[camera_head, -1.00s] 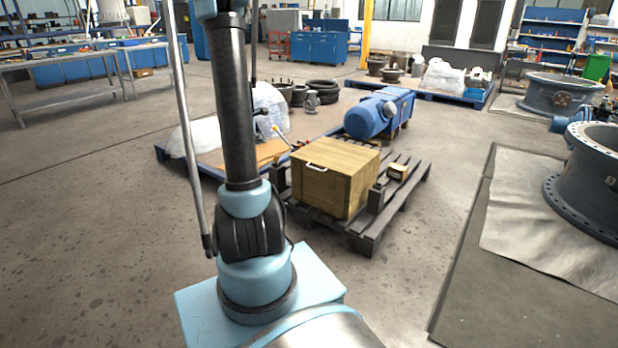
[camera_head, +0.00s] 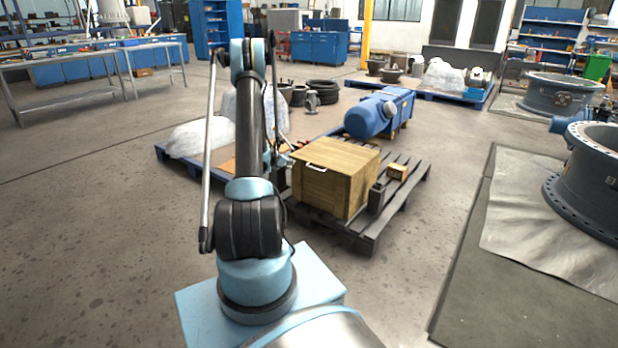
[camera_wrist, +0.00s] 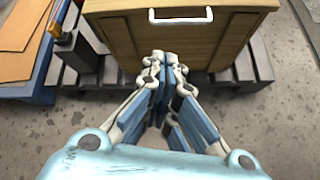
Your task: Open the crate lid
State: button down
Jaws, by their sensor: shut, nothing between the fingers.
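The wooden crate (camera_head: 328,193) stands on a dark slatted pallet, its flat lid (camera_head: 340,154) closed. A white bar handle (camera_head: 316,169) is on its near side close to the lid's front edge. In the wrist view, the handle (camera_wrist: 180,16) crosses the top of the picture above the crate's plain wooden front (camera_wrist: 200,45). My gripper (camera_wrist: 163,62) is shut and empty, its fingertips pointing at the crate front below the handle in the picture. I see no contact with the handle. In the head view my gripper is largely hidden behind my arm.
The dark pallet (camera_head: 405,190) extends right of the crate, with a small box (camera_head: 397,172) on it. A blue motor (camera_head: 370,118) stands behind. A blue pallet with wrapped goods (camera_head: 200,138) lies left. A large valve (camera_head: 590,180) stands right. The near floor is clear.

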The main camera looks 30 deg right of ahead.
jog(key=s+d+f+n+h, duration=0.1)
jog(key=d+f+n, duration=0.15)
jog(key=f, duration=0.25)
jog(key=d+f+n, duration=0.1)
jog(key=d+f, duration=0.2)
jog(key=f, duration=0.3)
jog(key=x, duration=1)
jog(key=shift+d+r, duration=0.2)
jog(key=shift+r, duration=0.95)
jog(key=shift+d+r, duration=0.15)
jog(key=shift+r, duration=1)
jog(key=shift+a+r, duration=0.1)
jog(key=shift+r, duration=0.05)
